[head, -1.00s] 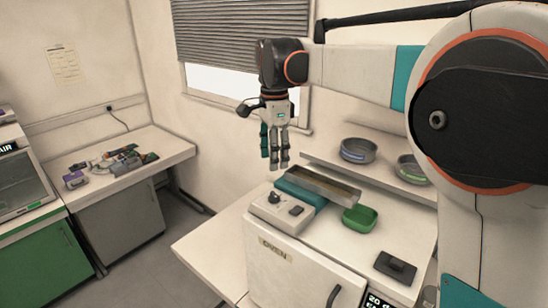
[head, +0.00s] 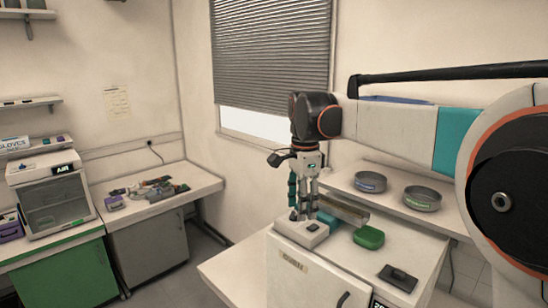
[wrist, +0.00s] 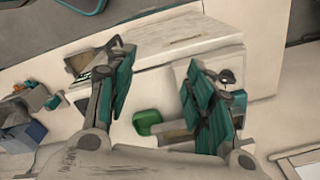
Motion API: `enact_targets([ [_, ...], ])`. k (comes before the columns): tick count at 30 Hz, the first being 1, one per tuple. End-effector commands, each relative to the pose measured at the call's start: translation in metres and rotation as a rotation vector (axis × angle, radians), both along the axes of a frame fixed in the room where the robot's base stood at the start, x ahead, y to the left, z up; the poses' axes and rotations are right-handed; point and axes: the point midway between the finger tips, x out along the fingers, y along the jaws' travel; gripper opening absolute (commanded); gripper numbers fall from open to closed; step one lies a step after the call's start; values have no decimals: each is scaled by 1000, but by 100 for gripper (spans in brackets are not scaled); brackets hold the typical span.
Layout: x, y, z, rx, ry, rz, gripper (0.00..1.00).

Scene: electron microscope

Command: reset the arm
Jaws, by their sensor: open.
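My arm reaches out from the right in the head view, with my gripper (head: 303,213) hanging fingers down over the oven-topped cabinet (head: 310,275). The gripper is open and empty. In the head view its fingers overlap the white knobbed device (head: 306,236); I cannot tell whether they touch it. In the wrist view the two teal-padded fingers of my gripper (wrist: 155,62) are spread apart, with the white cabinet behind them. A green dish (head: 369,237) is right of the gripper in the head view. It shows between the fingers in the wrist view (wrist: 147,121).
A metal tray (head: 343,210) lies behind the device. Two round pans (head: 422,199) rest on the back shelf. A black pad (head: 398,277) lies at the front right. A side table (head: 150,206) with clutter stands left. A blind-covered window is behind the arm.

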Motion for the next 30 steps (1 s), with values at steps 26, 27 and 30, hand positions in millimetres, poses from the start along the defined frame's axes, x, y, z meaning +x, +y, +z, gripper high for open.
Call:
enact_targets([
  [26, -132, -75, -93, -62, -275, 571, 48],
  [27, -143, -79, -103, -75, -295, 614, 48],
  [30, -168, -90, -129, -113, -343, 719, 48],
])
